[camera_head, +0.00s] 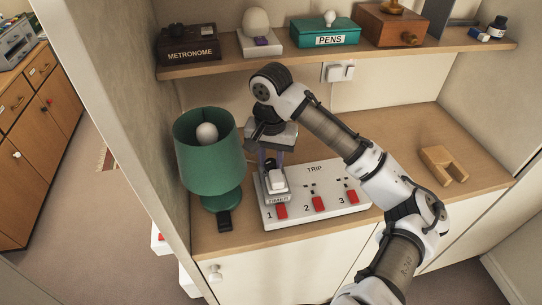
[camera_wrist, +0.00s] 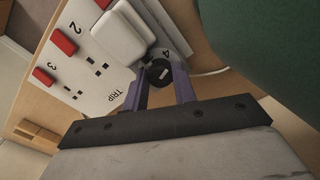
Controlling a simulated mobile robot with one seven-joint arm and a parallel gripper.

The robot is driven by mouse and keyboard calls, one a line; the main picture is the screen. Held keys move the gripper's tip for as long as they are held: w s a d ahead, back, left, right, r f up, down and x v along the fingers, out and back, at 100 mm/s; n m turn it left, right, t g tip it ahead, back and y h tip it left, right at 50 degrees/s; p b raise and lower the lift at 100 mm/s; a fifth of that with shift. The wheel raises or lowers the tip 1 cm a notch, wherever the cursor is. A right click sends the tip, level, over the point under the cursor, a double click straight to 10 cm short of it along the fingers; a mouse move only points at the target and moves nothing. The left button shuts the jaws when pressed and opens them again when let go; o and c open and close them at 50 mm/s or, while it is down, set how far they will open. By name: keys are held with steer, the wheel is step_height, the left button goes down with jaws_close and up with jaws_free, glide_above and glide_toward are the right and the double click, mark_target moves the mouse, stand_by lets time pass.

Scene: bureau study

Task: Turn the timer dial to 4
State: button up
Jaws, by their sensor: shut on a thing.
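The white power strip (camera_head: 330,203) lies on the desk top, marked TRIP, with sockets and red switches numbered 1, 2 and 3. The round black dial (camera_wrist: 160,72) bears a short pale mark. My gripper (camera_wrist: 160,88) has one purple finger on each side of the dial and is shut on it. In the head view my gripper (camera_head: 271,158) points down behind the timer block, and the dial is hidden. The dial's setting cannot be read clearly.
A green lamp (camera_head: 210,155) stands close left of my gripper, with a small black object (camera_head: 224,221) in front. A wooden stand (camera_head: 444,164) lies at right. The shelf (camera_head: 300,56) above holds a metronome box and pens box. The desk's back right is clear.

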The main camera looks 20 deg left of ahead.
mark_target(271, 161)
steer(key=shift+m, duration=1.2)
steer(key=o, duration=0.7)
steer(key=shift+o, duration=0.2)
steer(key=shift+r, duration=0.15)
step_height(271, 161, up, 14)
steer(key=b, duration=0.1)
steer(key=shift+f+b, duration=0.2)
steer(key=shift+b, duration=0.2)
